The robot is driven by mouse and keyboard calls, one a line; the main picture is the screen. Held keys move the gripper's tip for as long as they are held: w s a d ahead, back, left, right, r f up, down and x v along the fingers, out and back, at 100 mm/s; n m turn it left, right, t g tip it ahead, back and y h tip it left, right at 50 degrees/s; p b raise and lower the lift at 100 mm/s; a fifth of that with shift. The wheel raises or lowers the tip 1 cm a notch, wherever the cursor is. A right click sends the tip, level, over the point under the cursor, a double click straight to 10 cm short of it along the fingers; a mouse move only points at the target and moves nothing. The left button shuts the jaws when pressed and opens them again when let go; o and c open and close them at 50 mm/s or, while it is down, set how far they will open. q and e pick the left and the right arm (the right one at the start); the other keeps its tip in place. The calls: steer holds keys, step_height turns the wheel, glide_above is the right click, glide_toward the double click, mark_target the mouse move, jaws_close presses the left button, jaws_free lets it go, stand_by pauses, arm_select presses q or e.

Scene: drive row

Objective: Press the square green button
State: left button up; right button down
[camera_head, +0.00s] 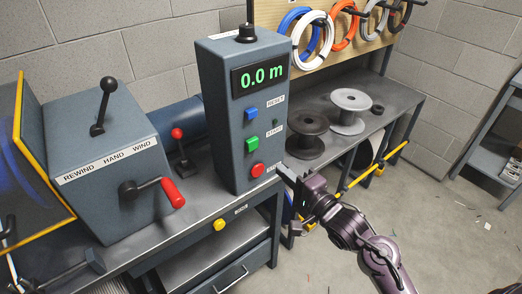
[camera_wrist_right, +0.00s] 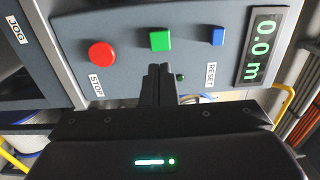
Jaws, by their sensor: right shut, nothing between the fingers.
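The square green button (camera_head: 251,142) is on the front of a grey control box (camera_head: 221,110), between a square blue button (camera_head: 251,113) above and a round red button (camera_head: 257,170) below. In the right wrist view the green button (camera_wrist_right: 160,40) stands just beyond my fingertips, with a visible gap in the picture. My right gripper (camera_head: 287,172) is shut and empty, at the right side of the box, near the height of the red button. Its closed fingers (camera_wrist_right: 160,72) also show in the right wrist view. My left gripper is not identifiable in view.
The box display (camera_head: 260,78) reads 0.0 m. To the left stand a winding unit (camera_head: 105,160) with a red-handled crank (camera_head: 172,192) and a red-knobbed lever (camera_head: 178,134). Spools (camera_head: 307,134) sit on the bench behind. A yellow knob (camera_head: 219,225) is on the bench's front edge.

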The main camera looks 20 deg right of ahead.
mark_target(254, 145)
steer(key=p+x, duration=0.1)
steer(key=x, duration=0.9)
steer(key=shift+p, duration=0.35)
